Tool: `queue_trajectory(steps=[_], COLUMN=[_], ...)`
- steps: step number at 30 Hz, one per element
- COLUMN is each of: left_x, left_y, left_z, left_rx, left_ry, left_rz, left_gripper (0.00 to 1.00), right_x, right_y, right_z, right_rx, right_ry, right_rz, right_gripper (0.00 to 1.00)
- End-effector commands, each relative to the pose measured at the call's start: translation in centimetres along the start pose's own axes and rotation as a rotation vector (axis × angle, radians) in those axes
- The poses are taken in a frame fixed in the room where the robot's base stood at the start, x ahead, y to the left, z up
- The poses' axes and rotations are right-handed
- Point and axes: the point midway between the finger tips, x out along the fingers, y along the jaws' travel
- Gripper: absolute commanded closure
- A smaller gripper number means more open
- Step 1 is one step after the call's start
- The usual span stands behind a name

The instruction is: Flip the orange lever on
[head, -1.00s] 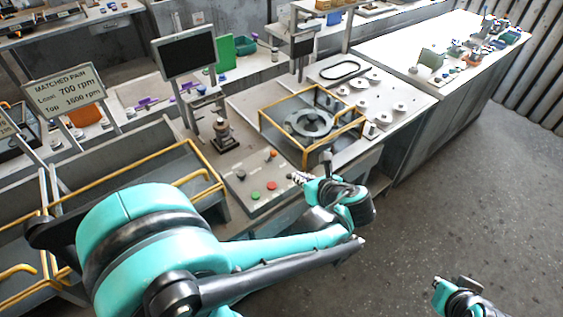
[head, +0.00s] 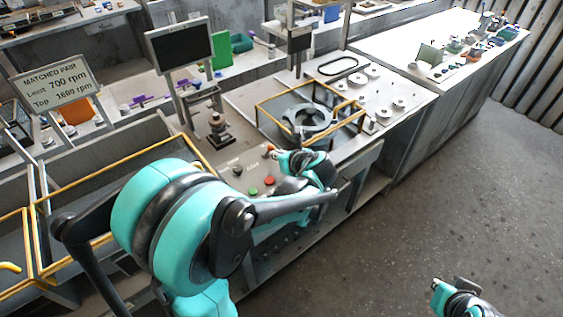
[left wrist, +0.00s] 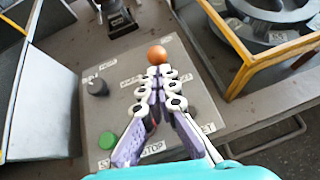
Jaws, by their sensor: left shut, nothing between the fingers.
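The orange lever shows as a round orange knob (left wrist: 157,54) on the grey control panel (left wrist: 120,75), just beyond my left fingertips in the left wrist view. In the head view the orange knob (head: 270,147) is at the panel's far right, at the tip of my left gripper (head: 277,154). My left gripper (left wrist: 160,70) is shut and empty, its tips at or very near the knob; I cannot tell whether they touch. The lever's stem is hidden behind the fingers. My right gripper (head: 450,287) is at the lower right, over the floor, far from the panel.
The panel also carries a black knob (left wrist: 97,86), a green button (left wrist: 107,140) and a red button (head: 269,180). A yellow guard frame (head: 262,118) surrounds the blower housing (head: 309,120) beyond the panel. A monitor (head: 180,46) stands at the back left. Floor at right is clear.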

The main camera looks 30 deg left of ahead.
Motion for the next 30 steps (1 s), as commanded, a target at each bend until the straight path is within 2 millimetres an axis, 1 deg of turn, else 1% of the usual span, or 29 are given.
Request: queue_trajectory(steps=[11,18,30], left_x=[0.0,0.0,0.2], left_y=[0.0,0.1,0.2], left_z=[0.1,0.8,1.3], left_rx=[0.000,-0.008,-0.015], left_ry=[0.003,0.048,0.107], left_rz=[0.000,-0.005,-0.014], left_gripper=[1.00,1.00,1.00], right_x=[-0.1,-0.9,-1.7], right_y=[0.0,0.0,0.0], right_z=[-0.1,-0.6,-1.2], right_rx=[0.000,0.000,0.000], right_ry=[0.000,0.000,0.000], right_rz=[0.000,0.000,0.000], right_gripper=[1.00,1.00,1.00])
